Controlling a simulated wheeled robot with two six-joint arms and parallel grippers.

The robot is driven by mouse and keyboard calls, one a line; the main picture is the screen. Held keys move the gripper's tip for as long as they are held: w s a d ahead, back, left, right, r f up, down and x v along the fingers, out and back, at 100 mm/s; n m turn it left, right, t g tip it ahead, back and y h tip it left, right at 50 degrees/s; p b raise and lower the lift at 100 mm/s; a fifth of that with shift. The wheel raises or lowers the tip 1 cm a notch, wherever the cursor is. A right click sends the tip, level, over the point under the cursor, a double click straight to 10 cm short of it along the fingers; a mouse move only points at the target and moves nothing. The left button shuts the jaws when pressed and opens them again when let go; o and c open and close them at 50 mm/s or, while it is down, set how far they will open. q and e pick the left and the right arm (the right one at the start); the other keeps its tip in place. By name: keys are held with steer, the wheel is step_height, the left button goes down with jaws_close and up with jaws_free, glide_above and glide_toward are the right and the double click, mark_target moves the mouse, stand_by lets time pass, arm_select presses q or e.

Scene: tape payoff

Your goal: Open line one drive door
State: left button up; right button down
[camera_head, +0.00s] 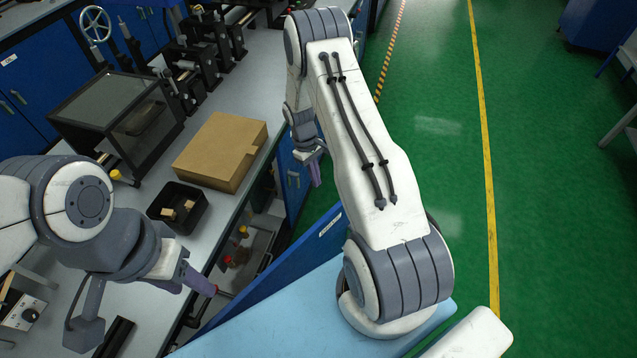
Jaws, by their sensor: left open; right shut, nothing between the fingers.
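Below the bench edge, an open bay (262,240) shows a light interior with small red and yellow parts. Beside it, farther along, is a blue front panel (292,188) with slim handles. My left gripper (203,285), with purple fingers, is open at the bench edge, left of the open bay. My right gripper (316,172) is shut and empty, close to the handled panel; contact cannot be told.
A light blue surface (270,320) lies beneath my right arm. On the bench (215,205) stand a brown box (222,150), a black tray (160,210) with small blocks, and a dark glazed enclosure (110,110).

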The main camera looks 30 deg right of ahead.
steer(key=s+d+f+p, duration=0.1)
steer(key=s+f+p, duration=0.3)
steer(key=s+f, duration=0.2)
step_height(320, 180, down, 2)
steer(key=shift+d+f, duration=0.2)
steer(key=shift+d, duration=0.1)
steer(key=shift+s, duration=0.1)
